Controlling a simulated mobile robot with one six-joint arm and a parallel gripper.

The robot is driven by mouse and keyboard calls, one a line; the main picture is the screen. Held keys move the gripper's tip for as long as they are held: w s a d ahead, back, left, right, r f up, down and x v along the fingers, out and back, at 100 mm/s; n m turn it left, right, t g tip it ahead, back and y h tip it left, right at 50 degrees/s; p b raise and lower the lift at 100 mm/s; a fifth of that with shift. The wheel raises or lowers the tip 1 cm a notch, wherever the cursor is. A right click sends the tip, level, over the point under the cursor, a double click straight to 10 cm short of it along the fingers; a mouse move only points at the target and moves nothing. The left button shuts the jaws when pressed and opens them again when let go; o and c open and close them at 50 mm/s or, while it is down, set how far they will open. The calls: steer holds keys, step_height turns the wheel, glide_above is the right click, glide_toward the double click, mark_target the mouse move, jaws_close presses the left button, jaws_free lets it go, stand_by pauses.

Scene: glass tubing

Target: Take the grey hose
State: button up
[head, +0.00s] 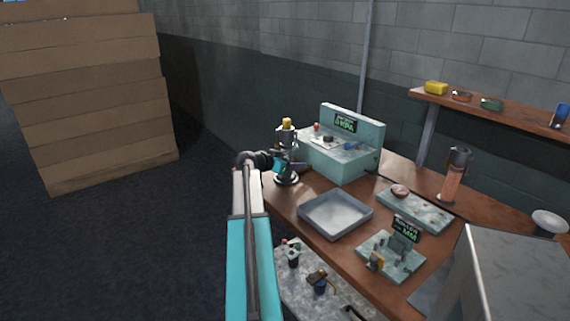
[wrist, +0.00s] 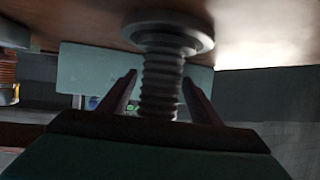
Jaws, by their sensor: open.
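The grey hose (wrist: 162,84) shows in the wrist view as a ribbed grey length with a wide round flange (wrist: 168,27) at one end, against the brown table surface. My gripper (wrist: 160,92) is open, with one finger on each side of the hose; I cannot tell whether either finger touches it. In the head view my gripper (head: 279,164) is at the table's left end, beside an upright grey piece with a yellow top (head: 287,125) and a dark round base (head: 286,179). My arm hides part of this spot.
A teal machine (head: 355,165) stands just behind. A grey tray (head: 335,213) lies to the right, with a small teal fixture (head: 391,258) and a copper-coloured cylinder (head: 454,178) farther along the wooden table. Stacked cardboard boxes (head: 90,110) stand at the left. The floor between is clear.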

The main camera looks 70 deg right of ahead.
jaws_close()
stand_by(0.4)
steer(key=shift+r, duration=0.15)
steer(key=shift+r+b, duration=0.35)
steer(key=shift+r, duration=1.05)
steer(key=shift+a+r, duration=0.1)
steer(key=shift+r, duration=0.15)
steer(key=a+r+b, duration=0.1)
steer(key=a+b, duration=0.1)
steer(key=a, duration=1.3)
steer(key=shift+s+a+r, duration=0.25)
steer(key=shift+a, duration=0.15)
